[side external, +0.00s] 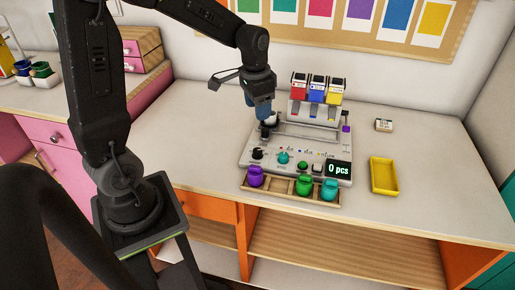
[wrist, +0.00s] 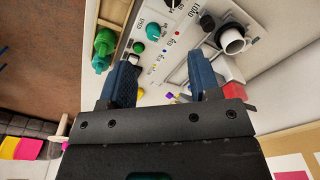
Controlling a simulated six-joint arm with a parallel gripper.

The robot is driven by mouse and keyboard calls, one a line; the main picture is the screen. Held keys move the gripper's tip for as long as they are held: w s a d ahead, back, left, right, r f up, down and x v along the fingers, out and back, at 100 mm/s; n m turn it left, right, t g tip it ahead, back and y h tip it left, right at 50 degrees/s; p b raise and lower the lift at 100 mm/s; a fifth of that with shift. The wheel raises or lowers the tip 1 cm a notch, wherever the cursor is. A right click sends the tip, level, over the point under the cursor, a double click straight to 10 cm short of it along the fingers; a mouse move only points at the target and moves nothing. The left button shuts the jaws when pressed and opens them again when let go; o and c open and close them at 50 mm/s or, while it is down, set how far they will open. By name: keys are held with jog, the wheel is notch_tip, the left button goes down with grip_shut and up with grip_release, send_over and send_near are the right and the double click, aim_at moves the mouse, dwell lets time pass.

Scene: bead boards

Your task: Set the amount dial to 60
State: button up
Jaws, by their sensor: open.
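The grey machine panel (side external: 246,160) stands on the table, and its display (side external: 339,169) reads "0 pcs". A teal knob (side external: 283,157) and a black knob (side external: 257,153) sit on its front part; which one is the amount dial I cannot tell. The wrist view shows the teal knob (wrist: 153,31) and part of the black knob (wrist: 174,4) at the top edge. My gripper (side external: 264,112) is above the panel's back left, near the white load port (side external: 271,119). In the wrist view its blue fingers (wrist: 163,72) are apart with nothing between them.
A green button (side external: 303,166) sits left of the display. Purple (side external: 256,176), green (side external: 304,184) and teal (side external: 329,189) jars stand in a wooden rack in front. Red, blue and yellow dispensers (side external: 317,90) rise behind.

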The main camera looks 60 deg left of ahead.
aim_at(258, 150)
jog(key=shift+g, duration=0.5)
jog(key=a+f, duration=0.1)
jog(key=f, duration=0.5)
jog(key=w+a+f, duration=0.1)
jog(key=f, duration=0.4)
jog(key=a+f, duration=0.1)
jog(key=f, duration=0.5)
jog(key=shift+w+f, duration=0.35)
jog(key=c, duration=0.9)
jog(key=shift+c, duration=0.2)
